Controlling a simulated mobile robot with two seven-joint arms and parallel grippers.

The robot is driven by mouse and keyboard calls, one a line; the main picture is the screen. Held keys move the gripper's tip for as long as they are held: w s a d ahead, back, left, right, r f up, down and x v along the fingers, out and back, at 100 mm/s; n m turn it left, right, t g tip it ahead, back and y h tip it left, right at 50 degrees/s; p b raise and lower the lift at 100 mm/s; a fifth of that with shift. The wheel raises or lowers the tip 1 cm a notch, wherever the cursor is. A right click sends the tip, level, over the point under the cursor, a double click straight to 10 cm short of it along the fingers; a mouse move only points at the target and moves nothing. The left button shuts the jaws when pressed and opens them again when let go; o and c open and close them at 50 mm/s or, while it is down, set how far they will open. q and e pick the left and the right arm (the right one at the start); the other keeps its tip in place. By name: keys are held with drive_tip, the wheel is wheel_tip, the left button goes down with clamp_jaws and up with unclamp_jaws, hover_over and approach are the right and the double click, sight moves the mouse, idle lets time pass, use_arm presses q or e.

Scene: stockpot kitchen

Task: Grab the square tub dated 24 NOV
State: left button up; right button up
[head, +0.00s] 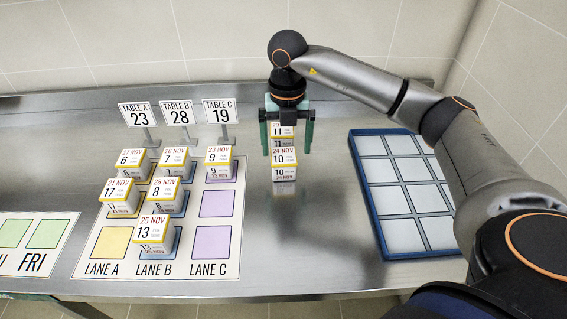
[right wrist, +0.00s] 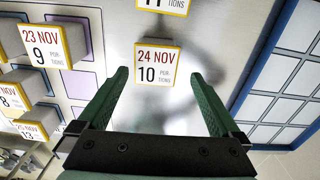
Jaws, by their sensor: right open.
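The square tub dated 24 NOV (head: 285,158), with a white label reading 10 portions and yellow edging, stands on the steel counter right of the lane mat. In the right wrist view the same tub (right wrist: 155,68) shows ahead, between the two fingertips in the picture. My right gripper (head: 287,150) is open, fingers pointing down, over the tub and the one behind it. Its green fingers (right wrist: 160,77) are wide apart with nothing between them; I cannot tell the exact height gap. My left gripper is not in view.
Another tub, marked 11 (head: 283,131), stands just behind, partly hidden by my gripper. Several dated tubs stand on the lane mat (head: 108,268) to the left, the 23 NOV tub (head: 218,155) nearest. A blue-framed tray (head: 385,225) lies right. Counter in front is clear.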

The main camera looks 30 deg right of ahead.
sight(283, 155)
drive_tip(key=f, duration=0.5)
drive_tip(key=shift+w+a, duration=0.15)
drive_tip(key=shift+w, duration=0.2)
drive_tip(key=shift+c, duration=0.4)
drive_tip(key=c, duration=1.4)
